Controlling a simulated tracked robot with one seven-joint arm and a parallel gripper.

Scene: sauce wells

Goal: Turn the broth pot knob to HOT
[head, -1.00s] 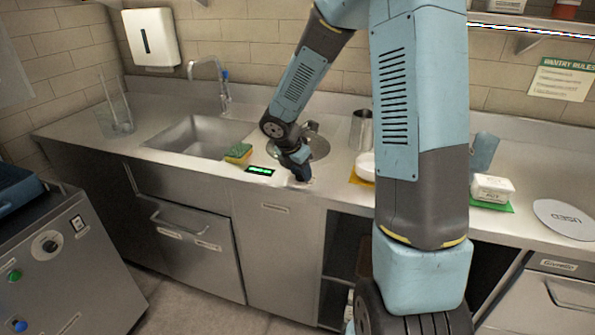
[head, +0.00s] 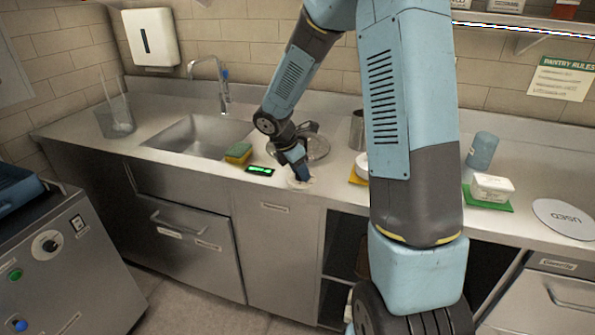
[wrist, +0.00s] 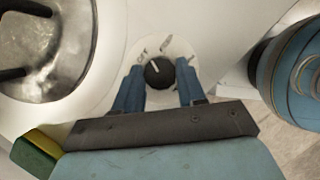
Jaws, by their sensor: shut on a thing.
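The black round knob (wrist: 159,73) sits on a pale dial plate (wrist: 176,46) in the wrist view, with a short white pointer mark tilted slightly left of straight up. Small dial lettering shows around it, too blurred to read surely. My gripper (wrist: 160,66) is shut on the knob, one blue finger on each side. In the head view my gripper (head: 301,177) points down at the counter's front edge and hides the knob. The round steel broth pot (head: 317,148) is set in the counter behind it; part of it shows in the wrist view (wrist: 58,28).
A green-lit display (head: 260,170) and a sponge (head: 238,153) lie left of my gripper, before the sink (head: 198,137). A steel cylinder (head: 357,130) stands to the right.

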